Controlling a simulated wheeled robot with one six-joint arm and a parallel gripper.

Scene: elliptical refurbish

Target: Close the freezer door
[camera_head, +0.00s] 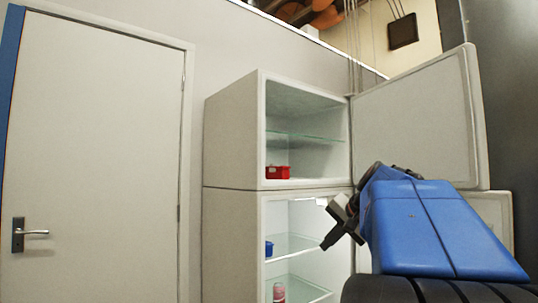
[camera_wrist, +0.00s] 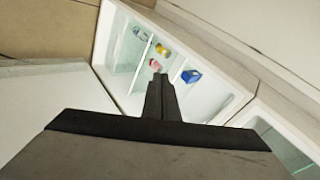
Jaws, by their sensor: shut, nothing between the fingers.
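A white two-compartment fridge-freezer (camera_head: 232,135) stands against the wall. Its upper door (camera_head: 415,115) is wide open, swung out to the right. The lower compartment is open too, and part of its door (camera_head: 497,208) shows at the right behind my arm. My gripper (camera_head: 325,245) is shut and empty, in front of the lower compartment's opening and left of the doors. In the wrist view the closed fingers (camera_wrist: 160,82) point toward a lit shelved compartment (camera_wrist: 118,62). A pale panel (camera_wrist: 45,105) lies at the left there; I cannot tell which door it is.
A red container (camera_head: 277,172) sits in the upper compartment. A blue item (camera_head: 269,248) and a pink item (camera_head: 279,292) are on the lower shelves. A closed white room door (camera_head: 95,150) is at the left. A dark grey surface (camera_head: 505,80) borders the right side, close to the open doors.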

